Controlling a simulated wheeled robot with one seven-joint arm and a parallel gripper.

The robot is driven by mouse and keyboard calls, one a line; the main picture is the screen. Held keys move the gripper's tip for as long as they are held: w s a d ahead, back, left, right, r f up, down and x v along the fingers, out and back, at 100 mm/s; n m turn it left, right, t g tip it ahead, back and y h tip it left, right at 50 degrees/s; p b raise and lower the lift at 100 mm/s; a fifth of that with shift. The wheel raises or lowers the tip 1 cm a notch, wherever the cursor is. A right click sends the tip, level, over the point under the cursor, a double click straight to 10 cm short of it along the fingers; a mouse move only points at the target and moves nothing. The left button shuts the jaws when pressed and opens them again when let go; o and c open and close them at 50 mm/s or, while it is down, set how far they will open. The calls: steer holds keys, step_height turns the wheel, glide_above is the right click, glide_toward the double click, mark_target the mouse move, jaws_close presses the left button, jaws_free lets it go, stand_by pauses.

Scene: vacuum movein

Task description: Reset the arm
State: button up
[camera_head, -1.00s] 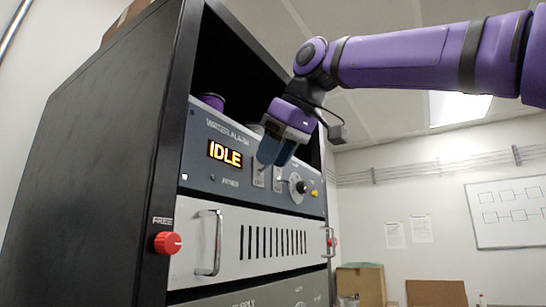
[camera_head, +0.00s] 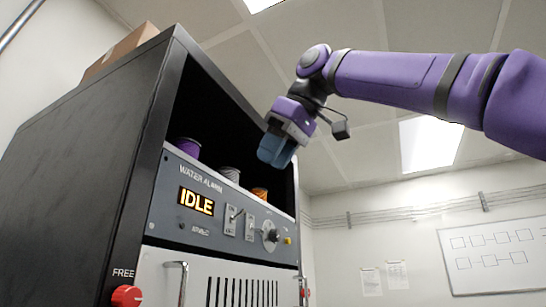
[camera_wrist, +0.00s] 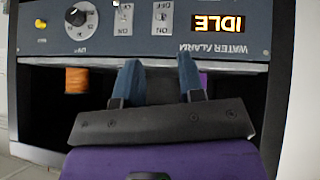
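My purple arm reaches in from the right in the head view, and my gripper (camera_head: 275,150) hangs in front of the upper rack opening, above the water alarm panel (camera_head: 215,208). In the wrist view my gripper (camera_wrist: 160,80) shows two blue fingers held apart with nothing between them. The panel also shows there upside down (camera_wrist: 140,45), beyond the fingertips. Its display (camera_head: 196,201) reads IDLE. Toggle switches (camera_head: 232,216) and a dark knob (camera_head: 271,236) sit to the right of the display, apart from the gripper.
The black rack (camera_head: 85,160) fills the left side. A purple spool (camera_head: 188,147), a grey spool (camera_head: 229,173) and an orange spool (camera_head: 260,193) stand in its open bay. A cardboard box (camera_head: 122,48) lies on top. A red FREE knob (camera_head: 126,296) is at lower left. Space right of the rack is clear.

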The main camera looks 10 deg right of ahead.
stand_by(0.3)
steer(key=d+f+m+h, duration=0.1)
steer(key=d+f+m, duration=0.2)
steer(key=d+f, duration=0.55)
steer(key=d+f+m+h, duration=0.1)
steer(key=d+f+m, duration=0.3)
steer(key=f, duration=0.7)
steer(key=s+d+f+m+h, duration=0.1)
steer(key=s+f, duration=0.3)
steer(key=f, duration=0.5)
steer(key=s+d+f+m+h, duration=0.1)
steer(key=s+d+f, duration=0.3)
steer(key=f, duration=0.5)
steer(key=s+d+f+m+h, duration=0.1)
steer(key=s+d+f+m, duration=0.1)
steer(key=f, duration=0.7)
steer(key=s+d, duration=0.1)
steer(key=s, duration=0.1)
steer(key=shift+s+f+g, duration=0.3)
steer(key=shift+s+g, duration=0.1)
